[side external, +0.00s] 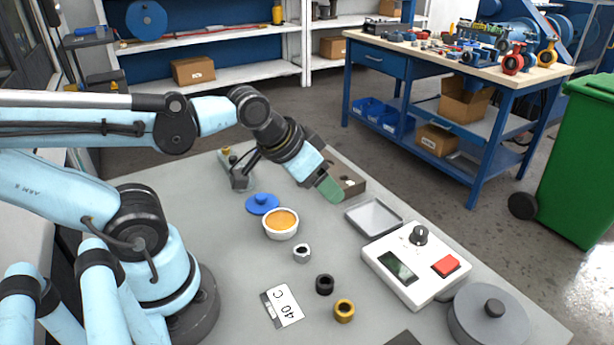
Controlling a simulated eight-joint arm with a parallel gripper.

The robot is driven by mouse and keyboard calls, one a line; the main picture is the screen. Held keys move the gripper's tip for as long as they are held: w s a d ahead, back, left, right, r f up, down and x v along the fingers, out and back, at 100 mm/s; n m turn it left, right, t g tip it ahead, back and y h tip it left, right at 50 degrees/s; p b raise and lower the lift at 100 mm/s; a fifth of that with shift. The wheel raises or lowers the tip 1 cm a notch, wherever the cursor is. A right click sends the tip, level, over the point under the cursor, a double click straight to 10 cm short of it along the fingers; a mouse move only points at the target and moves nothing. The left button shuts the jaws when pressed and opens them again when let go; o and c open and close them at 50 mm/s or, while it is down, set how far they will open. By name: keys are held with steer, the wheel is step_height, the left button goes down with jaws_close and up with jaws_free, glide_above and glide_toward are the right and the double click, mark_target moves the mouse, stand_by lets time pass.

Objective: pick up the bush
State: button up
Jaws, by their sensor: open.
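Two short ring-shaped parts that could be the bush stand on the grey table: a black one (324,284) and a brass-coloured one (344,311) in front of it. A silver hex nut (302,253) lies behind them. My gripper (329,190) is above the far part of the table, well behind these parts and apart from them. It is open, seen nearly edge-on with a green fingertip, and I see nothing held in it.
A white bowl of orange contents (281,223) and a blue lid (262,204) are left of centre. A shallow tray (374,217), a white control box with red button (415,265) and a grey round weight (488,315) line the right. A "40 C" card (283,306) lies in front.

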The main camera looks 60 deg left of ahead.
steer(key=n+g, duration=0.1)
steer(key=g, duration=0.6)
glide_above(345, 304)
steer(key=f, duration=0.2)
steer(key=shift+s+d+f, duration=0.1)
steer(key=shift+f, duration=1.85)
steer(key=shift+s+d+f, duration=0.15)
steer(key=shift+f, duration=1.75)
steer(key=shift+s+d+f, duration=0.1)
steer(key=shift+f, duration=1.85)
steer(key=c, duration=1.2)
